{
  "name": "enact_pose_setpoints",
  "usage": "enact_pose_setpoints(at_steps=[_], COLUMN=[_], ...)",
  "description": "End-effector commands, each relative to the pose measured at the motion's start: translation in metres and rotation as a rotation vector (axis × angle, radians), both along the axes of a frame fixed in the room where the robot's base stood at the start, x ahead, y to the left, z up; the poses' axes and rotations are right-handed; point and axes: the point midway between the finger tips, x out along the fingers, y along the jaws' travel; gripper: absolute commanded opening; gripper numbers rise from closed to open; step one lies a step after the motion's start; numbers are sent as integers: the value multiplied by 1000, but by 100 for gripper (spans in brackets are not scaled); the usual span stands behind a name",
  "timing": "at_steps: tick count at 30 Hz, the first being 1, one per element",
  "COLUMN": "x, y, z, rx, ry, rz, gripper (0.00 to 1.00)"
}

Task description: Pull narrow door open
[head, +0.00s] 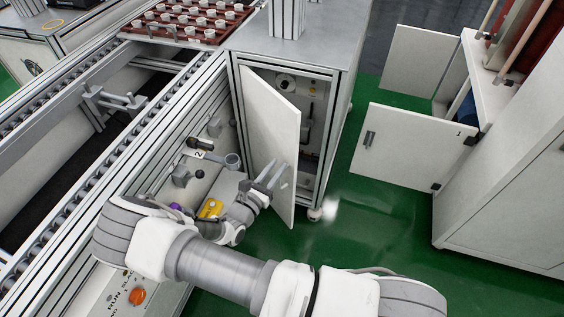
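The narrow door (270,112) is a white panel on the grey metal cabinet (343,92) at the middle of the head view. It stands ajar, with the cabinet's inside showing to its right. A small grey handle (284,180) is on the door's lower right part. My gripper (276,171) is in front of the door, close to the handle. Its two fingers point up with a gap between them, and I see nothing held in the gap. I cannot tell whether a finger touches the door or handle.
A roller conveyor (62,82) runs along the left, with a brown tray (190,22) of white cups at its far end. At right, a white cabinet (510,190) has an open door (408,145) marked 1. Green floor (370,225) is clear between the cabinets.

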Motion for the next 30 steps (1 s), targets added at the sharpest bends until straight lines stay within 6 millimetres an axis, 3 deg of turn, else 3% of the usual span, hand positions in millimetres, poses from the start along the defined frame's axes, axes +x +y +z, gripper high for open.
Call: enact_pose_setpoints(at_steps=[6, 15, 19, 20, 30], x=[-3, -3, -3, -3, -23], y=[-18, -19, -21, -22, -68], z=[8, 6, 10, 12, 70], rx=[0, 1, 17, 27, 347], ry=[5, 7, 3, 1, -71], rz=[1, 3, -15, -28, -404], gripper=[27, 27, 4, 0, 0])
